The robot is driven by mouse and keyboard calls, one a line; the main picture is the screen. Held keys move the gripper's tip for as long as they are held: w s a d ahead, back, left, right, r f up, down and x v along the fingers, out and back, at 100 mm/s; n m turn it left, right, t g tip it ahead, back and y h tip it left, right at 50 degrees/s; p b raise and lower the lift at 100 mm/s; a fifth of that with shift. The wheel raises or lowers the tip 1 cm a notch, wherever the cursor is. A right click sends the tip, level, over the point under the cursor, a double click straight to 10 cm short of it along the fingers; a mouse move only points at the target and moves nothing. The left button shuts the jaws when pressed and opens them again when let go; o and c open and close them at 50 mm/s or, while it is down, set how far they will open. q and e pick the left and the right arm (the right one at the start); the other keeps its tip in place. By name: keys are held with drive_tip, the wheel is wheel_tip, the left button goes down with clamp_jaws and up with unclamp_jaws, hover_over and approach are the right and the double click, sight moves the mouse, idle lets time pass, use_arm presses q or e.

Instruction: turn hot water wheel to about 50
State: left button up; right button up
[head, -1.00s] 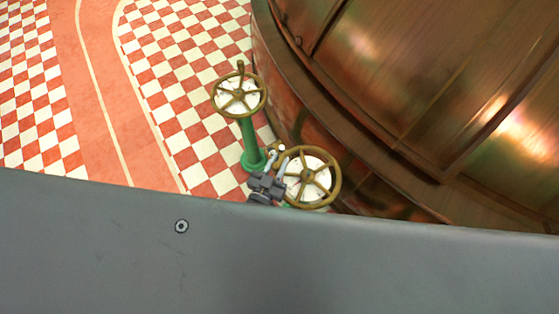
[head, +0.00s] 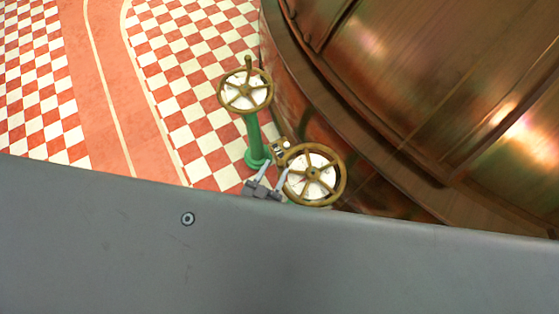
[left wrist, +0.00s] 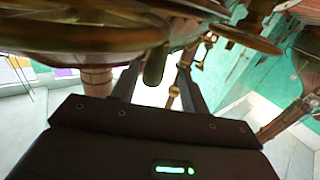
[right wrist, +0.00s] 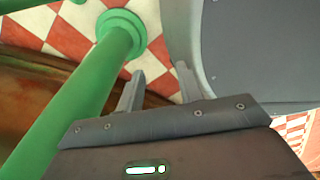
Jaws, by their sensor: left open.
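Two brass spoked wheels with white dial faces show in the head view. The upper wheel (head: 245,90) stands on a green post (head: 253,138), its handle at the top rim. The lower wheel (head: 314,174) sits close to the copper kettle. Which one is the hot water wheel, and the dial readings, cannot be made out. My left gripper (head: 265,180) is open at the left of the lower wheel. In the left wrist view a wheel rim (left wrist: 80,38) is close, and a dark rounded handle (left wrist: 154,66) hangs between the spread fingers. My right gripper (right wrist: 160,82) is open and empty, beside a green post (right wrist: 85,95).
The large copper kettle (head: 430,90) fills the upper right of the head view. Red and white checkered floor (head: 185,75) lies open at the left. A grey panel, apparently my own body, covers the bottom of the head view.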

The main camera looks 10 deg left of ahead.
use_arm(q)
drive_tip(key=v, duration=0.6)
drive_tip(key=shift+b, duration=0.3)
use_arm(e)
drive_tip(key=shift+w+d+f, duration=0.15)
drive_tip(key=shift+d, duration=0.3)
drive_tip(key=shift+w+d+f, duration=0.1)
drive_tip(key=shift+d+f, duration=0.05)
drive_tip(key=shift+d, duration=0.3)
use_arm(q)
drive_tip(key=shift+s+a, duration=0.1)
drive_tip(key=shift+s, duration=0.05)
use_arm(e)
drive_tip(key=shift+a, duration=0.1)
drive_tip(key=shift+s+a, duration=0.1)
drive_tip(key=shift+a, duration=0.15)
